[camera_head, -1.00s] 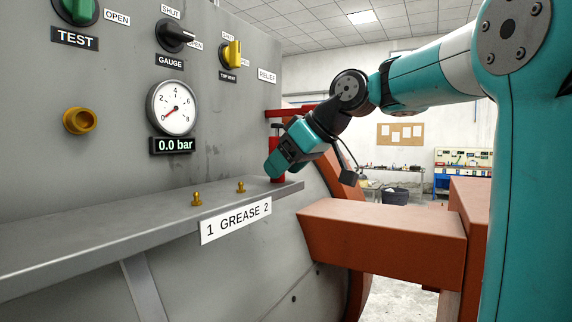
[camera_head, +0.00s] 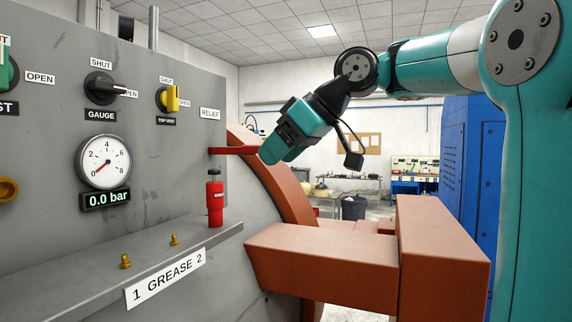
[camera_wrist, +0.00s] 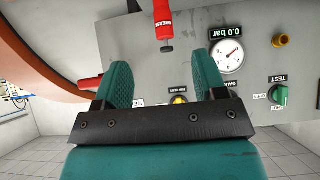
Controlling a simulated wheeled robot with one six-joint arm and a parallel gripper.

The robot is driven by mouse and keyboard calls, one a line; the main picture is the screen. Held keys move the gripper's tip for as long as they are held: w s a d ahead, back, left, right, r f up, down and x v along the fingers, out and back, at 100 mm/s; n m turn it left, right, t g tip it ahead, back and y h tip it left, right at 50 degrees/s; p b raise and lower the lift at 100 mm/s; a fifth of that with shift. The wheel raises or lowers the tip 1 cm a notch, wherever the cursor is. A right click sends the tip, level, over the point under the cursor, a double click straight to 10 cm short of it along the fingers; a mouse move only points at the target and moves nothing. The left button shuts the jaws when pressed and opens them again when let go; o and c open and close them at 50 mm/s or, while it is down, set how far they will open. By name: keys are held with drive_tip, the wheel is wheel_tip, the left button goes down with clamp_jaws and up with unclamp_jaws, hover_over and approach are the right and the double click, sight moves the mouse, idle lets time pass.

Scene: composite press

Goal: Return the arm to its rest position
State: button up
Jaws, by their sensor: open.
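My gripper (camera_head: 268,156) is raised at the end of my teal arm, its fingers pointing down and left in the head view. In the wrist view my gripper (camera_wrist: 162,75) has its two teal fingers wide apart with nothing between them. A red grease bottle (camera_head: 215,203) with a dark cap stands upright on the grey shelf, below and left of the gripper and apart from it. The bottle also shows upside down in the wrist view (camera_wrist: 164,22), beyond the fingers. The red relief lever (camera_head: 232,150) sticks out of the panel close to the fingertips; whether they touch is unclear.
The grey panel holds the gauge (camera_head: 103,162), reading 0.0 bar, a black gauge knob (camera_head: 100,86) and a yellow vent knob (camera_head: 170,98). Two brass grease fittings sit on the shelf (camera_head: 70,288). Orange press beams (camera_head: 320,262) lie below the arm. A blue cabinet (camera_head: 468,170) stands at right.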

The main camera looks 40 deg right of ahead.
drive_tip(key=s+a+f+g+y+b, duration=0.15)
drive_tip(key=a+f+b, duration=0.25)
drive_tip(key=f, duration=0.4)
drive_tip(key=s+a+f+g+b, duration=0.1)
drive_tip(key=s+a+f+b, duration=0.1)
drive_tip(key=a+f+b, duration=0.45)
drive_tip(key=s+a+f+g+b, duration=0.1)
drive_tip(key=s+a+f+g, duration=0.15)
drive_tip(key=f, duration=0.75)
drive_tip(key=s+a+f+g+h+b, duration=0.1)
drive_tip(key=s+f+b, duration=0.3)
drive_tip(key=f, duration=0.6)
drive_tip(key=s+a+f+n+g+h+b, duration=0.1)
drive_tip(key=s+a+f+g+b, duration=0.1)
drive_tip(key=s+f, duration=0.7)
drive_tip(key=shift+a+f+b, duration=0.8)
drive_tip(key=shift+f+b, duration=0.15)
drive_tip(key=shift+b, duration=0.05)
